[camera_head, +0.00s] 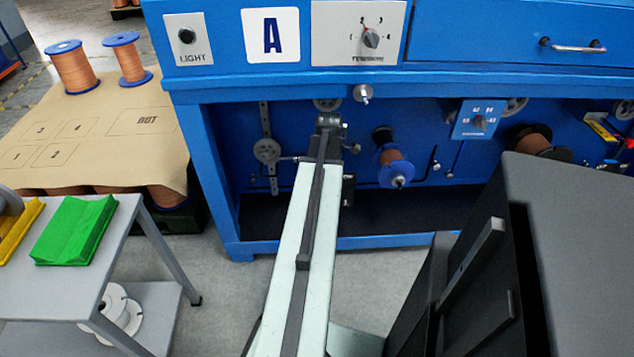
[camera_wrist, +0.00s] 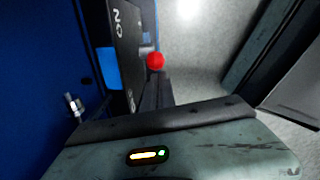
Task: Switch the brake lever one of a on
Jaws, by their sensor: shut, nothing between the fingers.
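In the wrist view a red ball knob (camera_wrist: 155,61), seemingly the end of the brake lever, shows just beyond my fingertips. A dark panel (camera_wrist: 124,38) with white lettering that looks like "ON", sideways, is left of the knob. My gripper (camera_wrist: 157,78) is shut and empty, its tips close below the knob in the picture. I cannot tell whether they touch it. The lever's shaft is hidden. In the head view my arm reaches to the blue machine (camera_head: 365,82) marked with the letter A (camera_head: 271,35); the knob and fingers do not show there.
The machine front has a light switch (camera_head: 187,36), a tension dial (camera_head: 371,39) and a copper spool (camera_head: 394,163). A grey cart (camera_head: 60,290) with a green tray (camera_head: 75,230) stands left. A dark cabinet-like body (camera_head: 570,250) stands close on the right.

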